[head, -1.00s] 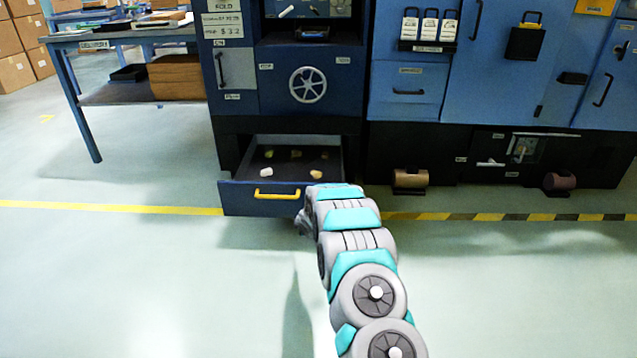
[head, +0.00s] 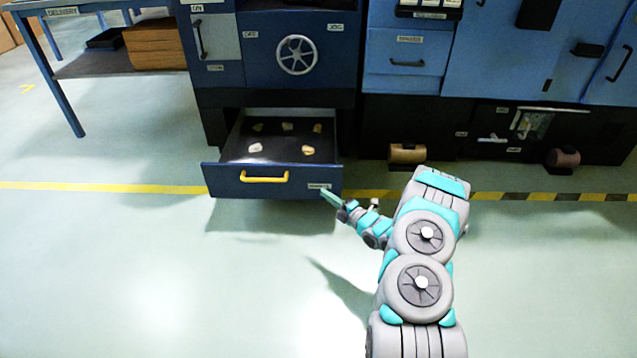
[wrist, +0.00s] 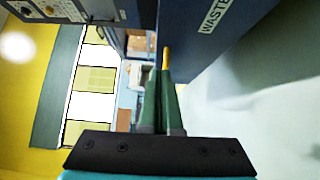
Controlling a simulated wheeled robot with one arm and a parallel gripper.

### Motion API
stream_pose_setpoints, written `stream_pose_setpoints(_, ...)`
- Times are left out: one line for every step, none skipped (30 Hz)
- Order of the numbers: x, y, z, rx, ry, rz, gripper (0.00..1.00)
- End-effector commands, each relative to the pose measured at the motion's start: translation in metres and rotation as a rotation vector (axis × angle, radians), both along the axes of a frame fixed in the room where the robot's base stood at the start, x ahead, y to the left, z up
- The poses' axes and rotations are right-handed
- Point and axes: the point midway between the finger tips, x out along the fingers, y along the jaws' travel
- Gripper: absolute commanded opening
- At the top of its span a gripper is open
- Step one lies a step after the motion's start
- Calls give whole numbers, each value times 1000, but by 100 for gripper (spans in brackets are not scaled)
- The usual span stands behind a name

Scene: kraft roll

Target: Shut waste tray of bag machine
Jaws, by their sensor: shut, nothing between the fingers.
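The waste tray (head: 272,185) is a dark blue drawer at the foot of the bag machine (head: 300,75). It stands pulled out, with several small scraps on its dark floor. A yellow handle (head: 264,177) sits on its front. In the wrist view the tray's front (wrist: 222,40) carries a label reading "WASTE". My gripper (head: 328,194) is shut and empty at the right end of the tray front, near the label; I cannot tell whether it touches. In the wrist view its green fingers (wrist: 166,75) are together, beside the tray front.
A blue table (head: 115,68) with a lower shelf stands at the left. Blue cabinets (head: 480,50) stand to the right, with a tan roll (head: 407,153) low in front. A yellow floor line (head: 100,187) runs past the tray. The floor in front is clear.

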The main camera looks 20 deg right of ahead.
Motion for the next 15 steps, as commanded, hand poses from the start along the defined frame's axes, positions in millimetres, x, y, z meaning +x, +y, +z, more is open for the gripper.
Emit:
stream_pose_setpoints(6, 4, 0, -2, -1, 3, 0)
stream_pose_setpoints(9, 6, 0, -2, -1, 3, 0)
stream_pose_setpoints(14, 9, 0, -2, -1, 4, 0)
stream_pose_setpoints(19, 12, 0, -2, -2, 4, 0)
stream_pose_setpoints(23, 14, -1, -3, -1, 3, 0)
stream_pose_setpoints(30, 18, -1, -1, 0, 5, 0)
stream_pose_setpoints(35, 20, -1, -1, 0, 4, 0)
stream_pose_setpoints(40, 23, -1, -1, 0, 4, 0)
stream_pose_setpoints(47, 26, -1, -1, 0, 5, 0)
stream_pose_setpoints(53, 29, -2, -3, 0, 4, 0)
stream_pose_setpoints(58, 32, -1, -3, -1, 4, 0)
stream_pose_setpoints(65, 36, -2, -3, 1, 5, 0)
stream_pose_setpoints(70, 38, -3, -3, 2, 4, 0)
stream_pose_setpoints(75, 41, -3, -2, 4, 3, 0)
stream_pose_setpoints(82, 45, -3, -3, 3, 4, 0)
